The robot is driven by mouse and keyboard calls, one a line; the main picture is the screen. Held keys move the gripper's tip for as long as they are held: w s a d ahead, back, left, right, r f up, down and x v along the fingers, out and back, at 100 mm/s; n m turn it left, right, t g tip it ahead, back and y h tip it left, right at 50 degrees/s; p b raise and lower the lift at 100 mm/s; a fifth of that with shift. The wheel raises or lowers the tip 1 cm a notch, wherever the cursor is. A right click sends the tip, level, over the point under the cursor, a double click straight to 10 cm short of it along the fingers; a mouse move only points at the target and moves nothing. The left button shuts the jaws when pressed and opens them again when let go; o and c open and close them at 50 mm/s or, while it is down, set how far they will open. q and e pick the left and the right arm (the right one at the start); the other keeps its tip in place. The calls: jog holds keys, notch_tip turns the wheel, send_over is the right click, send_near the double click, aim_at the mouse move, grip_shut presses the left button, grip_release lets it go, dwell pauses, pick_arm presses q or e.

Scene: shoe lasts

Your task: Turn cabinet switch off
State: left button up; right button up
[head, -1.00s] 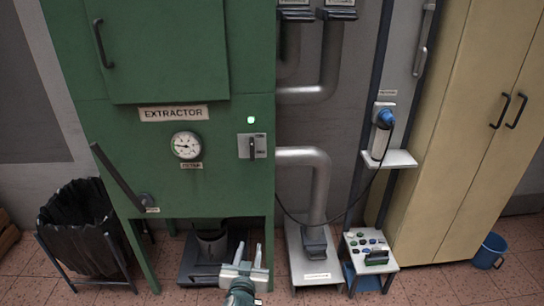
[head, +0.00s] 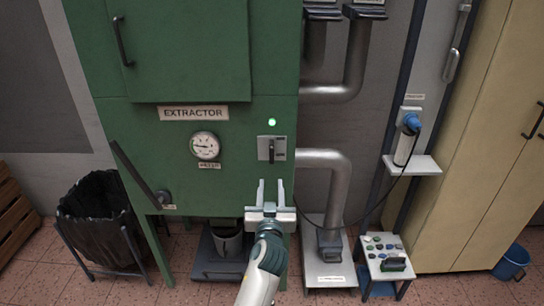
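The green extractor cabinet (head: 120,110) stands in the left half of the head view. Its switch (head: 271,149) is a dark lever on a grey plate at the right side of the front, with a lit green lamp (head: 271,122) above it.
A round gauge (head: 205,146) and a long dark lever (head: 135,171) are left of the switch. A grey pipe (head: 340,185) runs close on the right. A black bin (head: 95,225) stands at left, and a small table with coloured items (head: 386,272) at lower right.

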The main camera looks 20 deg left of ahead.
aim_at(272, 153)
pick_arm(q)
jog(key=p+x, duration=0.2)
jog(key=x, duration=1.2)
jog(key=shift+w+a, duration=0.1)
jog(key=shift+w, duration=0.25)
jog(key=shift+x, duration=0.85)
grip_shut()
